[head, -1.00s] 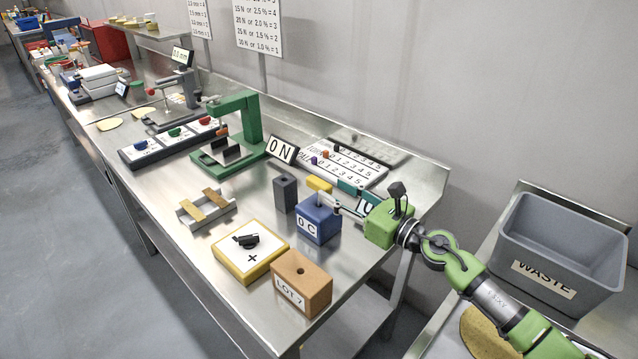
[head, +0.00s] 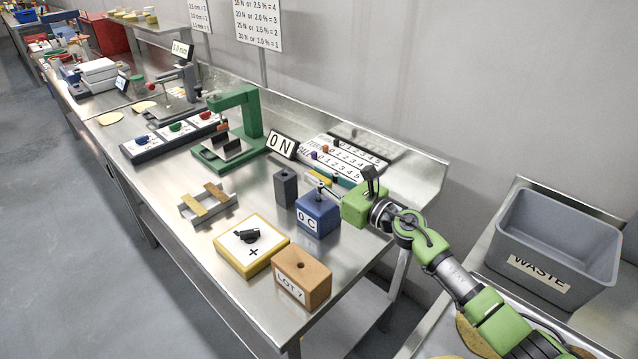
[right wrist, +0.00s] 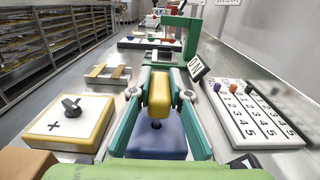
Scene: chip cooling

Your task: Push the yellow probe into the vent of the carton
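The carton (head: 301,282) is a brown box marked LOT 7 at the bench's front edge, with a dark round vent (head: 300,265) in its top. In the right wrist view the yellow probe (right wrist: 159,93) is upright between my right fingertips (right wrist: 160,76), which look shut on it from both sides. Its dark lower end shows just above the blue block (right wrist: 157,145); I cannot tell whether it touches. In the head view my right gripper (head: 321,185) is above and behind the blue block marked 0 C, and hides most of the probe. My left gripper is not in view.
A yellow-edged pad with a black knob (head: 246,236) lies left of the carton. A dark grey block (head: 285,188) stands beside the blue block. A green press (head: 250,118) and a number board (head: 350,152) are farther back. A WASTE bin (head: 560,235) is at the right.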

